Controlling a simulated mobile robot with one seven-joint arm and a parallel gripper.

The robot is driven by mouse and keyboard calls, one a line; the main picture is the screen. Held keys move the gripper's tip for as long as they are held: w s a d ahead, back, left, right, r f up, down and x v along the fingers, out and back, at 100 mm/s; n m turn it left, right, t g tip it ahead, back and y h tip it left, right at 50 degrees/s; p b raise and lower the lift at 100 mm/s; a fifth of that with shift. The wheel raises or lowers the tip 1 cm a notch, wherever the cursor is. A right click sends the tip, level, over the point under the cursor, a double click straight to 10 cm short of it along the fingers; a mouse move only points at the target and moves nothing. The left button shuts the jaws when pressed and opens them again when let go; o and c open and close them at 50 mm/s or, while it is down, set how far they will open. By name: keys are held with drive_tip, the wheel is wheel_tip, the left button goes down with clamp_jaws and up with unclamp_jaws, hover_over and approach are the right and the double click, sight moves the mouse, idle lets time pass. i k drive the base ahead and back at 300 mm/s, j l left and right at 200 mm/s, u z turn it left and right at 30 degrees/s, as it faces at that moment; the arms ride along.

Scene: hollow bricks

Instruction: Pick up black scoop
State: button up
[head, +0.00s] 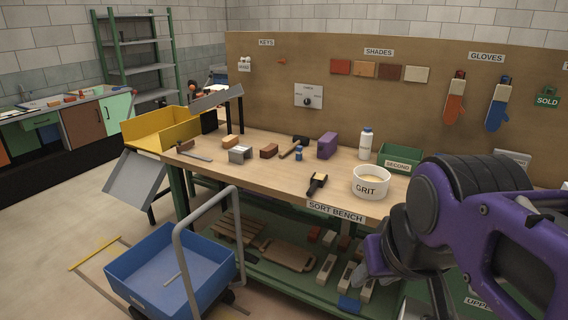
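A small black tool (317,184), which looks like the black scoop, lies on the sort bench (262,168) near its front edge, left of the white grit bowl (371,182). A tan patch shows on it; its exact shape is too small to tell. My purple and black arm fills the right side of the head view. Its end, my gripper (372,258), seems to hang in front of the bench, right of and lower than the tool and apart from it. The fingers are not clear, so I cannot tell if they are open or shut.
On the bench stand a white bottle (366,144), a purple block (327,145), a dark-headed mallet (297,146), several bricks and a green bin (399,158). A blue cart (168,268) with a grey handle stands before the bench's left part. The lower shelf holds boards and blocks.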

sight(316, 184)
drive_tip(key=i+j+z, duration=0.15)
drive_tip(key=j, duration=0.25)
drive_tip(key=j+z, duration=0.15)
drive_tip(key=j, duration=0.3)
drive_tip(key=i+j+z, duration=0.4)
drive_tip(key=i+j, duration=0.25)
